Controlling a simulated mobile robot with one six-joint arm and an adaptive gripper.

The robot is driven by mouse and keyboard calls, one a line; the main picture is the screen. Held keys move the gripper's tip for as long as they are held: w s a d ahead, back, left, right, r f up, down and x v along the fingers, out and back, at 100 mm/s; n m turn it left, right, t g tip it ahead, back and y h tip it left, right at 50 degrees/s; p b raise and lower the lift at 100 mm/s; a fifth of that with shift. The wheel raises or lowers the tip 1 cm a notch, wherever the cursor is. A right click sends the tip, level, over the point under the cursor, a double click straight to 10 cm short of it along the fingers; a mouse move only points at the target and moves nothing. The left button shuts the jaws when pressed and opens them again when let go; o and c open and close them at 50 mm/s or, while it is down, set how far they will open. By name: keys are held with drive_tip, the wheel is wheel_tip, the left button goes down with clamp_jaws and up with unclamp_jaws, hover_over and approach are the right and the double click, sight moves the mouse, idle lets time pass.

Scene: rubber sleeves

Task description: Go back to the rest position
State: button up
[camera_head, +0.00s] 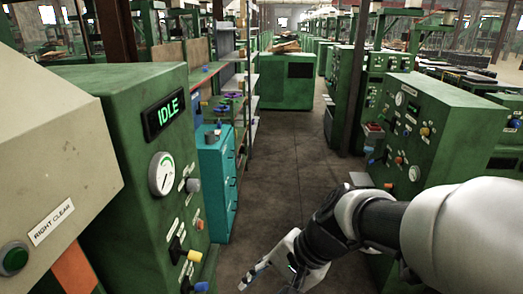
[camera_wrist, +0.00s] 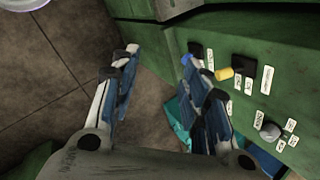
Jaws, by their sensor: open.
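My gripper (camera_head: 254,277) hangs low over the aisle in the head view, at the end of my white and black arm reaching in from the right. In the wrist view my gripper (camera_wrist: 160,58) shows two blue-padded fingers spread apart, with nothing between them. It is open and empty. The green machine (camera_head: 150,130) with the lit "IDLE" display (camera_head: 166,114) stands to its left. The wrist view shows the machine's panel (camera_wrist: 285,70) close to the right finger; I cannot tell the exact gap.
A teal cabinet (camera_head: 217,185) stands behind the left machine, beside shelving (camera_head: 236,95). Another green machine (camera_head: 435,125) with knobs stands at right. A beige housing (camera_head: 55,140) with a green button (camera_head: 14,259) is at near left. The aisle floor (camera_head: 290,165) is clear.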

drive_tip(key=s+d+r+n+t+h+b, duration=0.1)
drive_tip(key=s+d+r+n+t+h, duration=0.2)
drive_tip(key=s+d, duration=0.9)
drive_tip(key=d+n+h, duration=0.1)
drive_tip(key=n+h, duration=0.1)
drive_tip(key=n, duration=0.2)
drive_tip(key=shift+s+d+h, duration=0.3)
drive_tip(key=shift+d+h, duration=0.05)
drive_tip(key=shift+h, duration=0.05)
drive_tip(key=shift+c, duration=1)
drive_tip(key=shift+a, duration=0.1)
